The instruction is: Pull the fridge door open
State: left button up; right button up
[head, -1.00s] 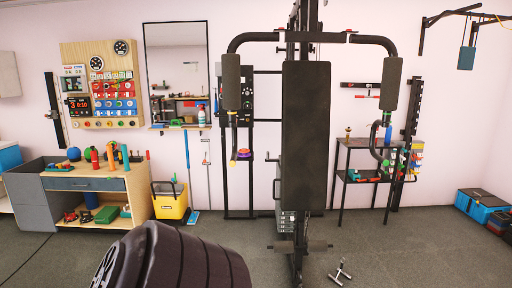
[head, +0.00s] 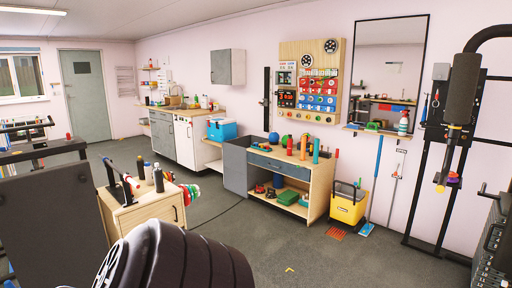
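A white-fronted unit (head: 187,142) stands under the wooden counter at the back left, beside a grey cabinet front. It looks like the fridge, but it is too small to be sure. Its front looks closed, and I cannot make out a handle. Neither of my grippers is in view.
A wooden workbench (head: 290,163) with tools stands in the middle, with a blue cooler (head: 222,130) left of it. A small wooden cabinet (head: 146,211) with bottles is near left. A yellow bucket (head: 347,208) stands right. Grey floor (head: 262,240) between them is mostly clear.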

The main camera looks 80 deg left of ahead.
aim_at(183, 132)
jog(key=j+u, duration=0.1)
jog(key=u, duration=3.05)
jog(key=i+l+z, duration=0.1)
jog(key=i+z, duration=0.3)
jog(key=i, duration=0.65)
jog(key=i+j+z, duration=0.1)
jog(key=i, duration=1.2)
jog(key=i+z, duration=0.2)
jog(key=i, duration=0.45)
jog(key=i+j+z, duration=0.2)
jog(key=i, duration=0.4)
jog(key=i+l+u, duration=0.1)
jog(key=i, duration=0.3)
jog(key=i+l+u, duration=0.1)
jog(key=i, duration=0.25)
jog(key=i+l+u, duration=0.1)
jog(key=i+l, duration=0.2)
jog(key=i+j+u, duration=0.15)
jog(key=i+u, duration=0.2)
jog(key=i, duration=0.25)
jog(key=i+u, duration=0.35)
jog(key=i, duration=0.25)
